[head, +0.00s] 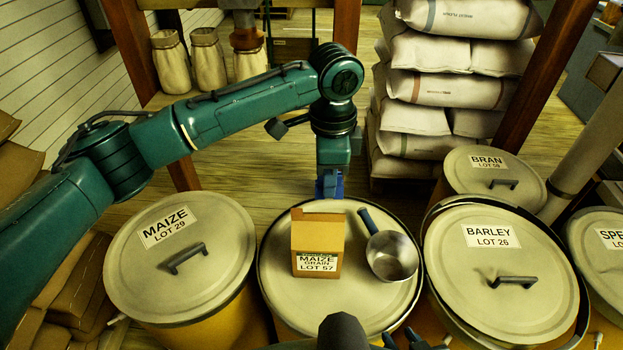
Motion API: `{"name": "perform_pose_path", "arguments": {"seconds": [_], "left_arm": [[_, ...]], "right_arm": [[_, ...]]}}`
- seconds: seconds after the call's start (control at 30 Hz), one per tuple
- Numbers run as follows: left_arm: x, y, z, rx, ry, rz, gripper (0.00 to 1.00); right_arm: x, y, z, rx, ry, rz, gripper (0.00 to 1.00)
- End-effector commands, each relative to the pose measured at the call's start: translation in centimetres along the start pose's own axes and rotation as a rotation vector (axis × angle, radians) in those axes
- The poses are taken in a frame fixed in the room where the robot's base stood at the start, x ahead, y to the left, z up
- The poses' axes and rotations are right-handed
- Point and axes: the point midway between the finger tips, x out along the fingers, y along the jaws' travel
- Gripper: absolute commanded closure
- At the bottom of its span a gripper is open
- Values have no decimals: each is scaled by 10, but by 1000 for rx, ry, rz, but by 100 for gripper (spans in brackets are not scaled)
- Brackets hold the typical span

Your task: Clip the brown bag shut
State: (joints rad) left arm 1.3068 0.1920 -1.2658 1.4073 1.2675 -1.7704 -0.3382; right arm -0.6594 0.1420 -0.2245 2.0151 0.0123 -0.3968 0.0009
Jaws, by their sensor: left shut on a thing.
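The brown bag (317,243), labelled maize grain lot 57, stands upright on the lid of the middle drum (290,305). Its top shows a pale edge, and no clip is visible on it. My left gripper (331,190) points down just behind the bag's top. It is shut on a small blue thing (329,183), which looks like a clip; its shape is partly hidden. Whether it touches the bag cannot be told. My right gripper (402,340) shows only as dark tips at the bottom edge, in front of the drum, cut off by the frame.
A metal scoop (391,256) with a blue handle lies right of the bag on the same lid. Lidded drums of maize (180,262), barley (500,262) and bran (493,187) stand around. White sacks (455,90) are stacked behind. The lid's front part is clear.

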Motion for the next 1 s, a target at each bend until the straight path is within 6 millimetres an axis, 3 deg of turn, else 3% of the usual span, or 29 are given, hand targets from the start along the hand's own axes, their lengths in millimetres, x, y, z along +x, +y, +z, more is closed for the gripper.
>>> {"name": "perform_pose_path", "arguments": {"seconds": [0.27, 0.7, 0.8, 1.0], "left_arm": [[2, -1, -8, 65, 0, 0, 97], [45, -1, -8, 64, 0, -1, 97], [45, 0, -8, 63, 0, 3, 97], [55, -1, -8, 63, 0, 1, 97]], "right_arm": [[4, 1, 3, -1, 3, 1, 67], [20, -16, 16, -25, 79, -56, 67], [13, -19, 4, -32, 90, -67, 67], [12, -18, 2, -37, 93, -65, 67]]}}
